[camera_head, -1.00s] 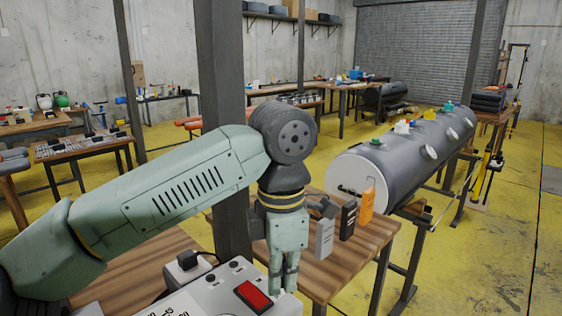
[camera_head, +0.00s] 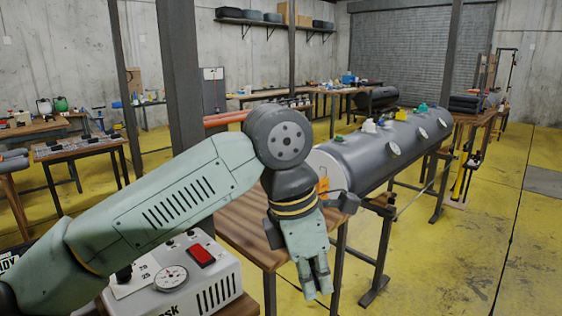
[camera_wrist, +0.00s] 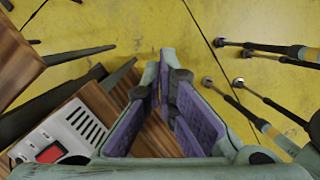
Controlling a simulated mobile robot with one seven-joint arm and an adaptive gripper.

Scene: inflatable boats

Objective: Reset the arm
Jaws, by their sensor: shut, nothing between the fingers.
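My gripper (camera_head: 317,283) hangs at the end of my green arm in the head view, pointing down in front of the wooden table's right edge. In the wrist view my gripper (camera_wrist: 160,75) shows its two purple-padded fingers with their tips together. Nothing shows between them. Yellow floor lies beyond the fingertips.
A wooden table (camera_head: 243,222) stands behind my arm, and a grey inflatable tube (camera_head: 365,155) lies on a stand beyond it. A white device with a red switch (camera_head: 222,277) sits at lower left; it also shows in the wrist view (camera_wrist: 75,130). The yellow floor at right is open.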

